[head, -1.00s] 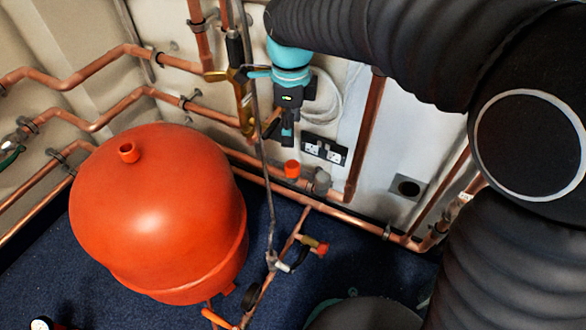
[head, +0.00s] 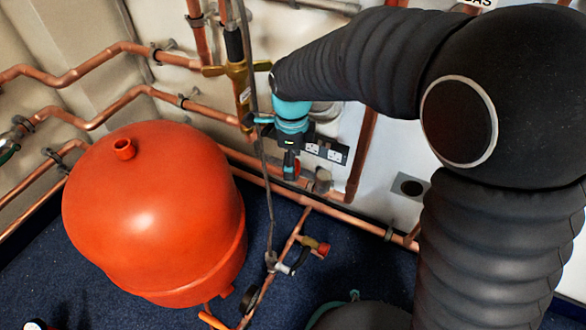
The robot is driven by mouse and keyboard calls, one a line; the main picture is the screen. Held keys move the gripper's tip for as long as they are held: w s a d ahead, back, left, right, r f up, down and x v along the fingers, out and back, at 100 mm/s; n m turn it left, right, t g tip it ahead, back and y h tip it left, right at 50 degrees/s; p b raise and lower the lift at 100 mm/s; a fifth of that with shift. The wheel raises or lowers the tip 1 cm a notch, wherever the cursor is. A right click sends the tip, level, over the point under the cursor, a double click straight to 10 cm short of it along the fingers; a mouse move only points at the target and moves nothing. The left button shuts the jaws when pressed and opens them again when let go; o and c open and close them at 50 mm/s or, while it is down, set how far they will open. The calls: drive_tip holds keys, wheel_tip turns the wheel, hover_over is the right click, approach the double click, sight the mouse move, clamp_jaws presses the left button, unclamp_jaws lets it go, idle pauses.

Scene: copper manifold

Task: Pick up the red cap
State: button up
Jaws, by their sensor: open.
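The red cap (head: 298,169) is small and sits low by the wall, near the horizontal copper pipes and just below the sockets. Only a sliver of it shows in the head view, because my gripper (head: 290,172) covers most of it. My gripper is dark with a teal wrist and points down, with its fingers at the cap. The jaws are open. I cannot tell whether the fingers stand around the cap or only in front of it.
A large orange-red tank (head: 155,215) fills the left. A thin grey line (head: 262,150) runs down just left of my gripper. A black socket plate (head: 327,151), a grey fitting (head: 321,180) and copper pipes (head: 335,215) are close by. A red-handled valve (head: 322,248) is below.

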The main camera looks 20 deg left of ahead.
drive_tip(key=shift+f, duration=0.45)
drive_tip(key=c, duration=1)
drive_tip(key=shift+c, duration=0.2)
drive_tip(key=shift+r, duration=0.15)
drive_tip(key=shift+r, duration=0.7)
wheel_tip(320, 180, up, 3)
drive_tip(key=shift+f+p, duration=0.2)
drive_tip(key=shift+p, duration=0.3)
drive_tip(key=s+d+r+p, duration=0.1)
drive_tip(key=s+d+r, duration=0.5)
drive_tip(key=s+d, duration=0.1)
drive_tip(key=shift+s+d+r, duration=0.35)
drive_tip(key=shift+s+r, duration=0.05)
drive_tip(key=shift+s, duration=0.5)
drive_tip(key=shift+r, duration=0.15)
drive_tip(key=shift+r+p, duration=1.95)
drive_tip(key=shift+r, duration=0.15)
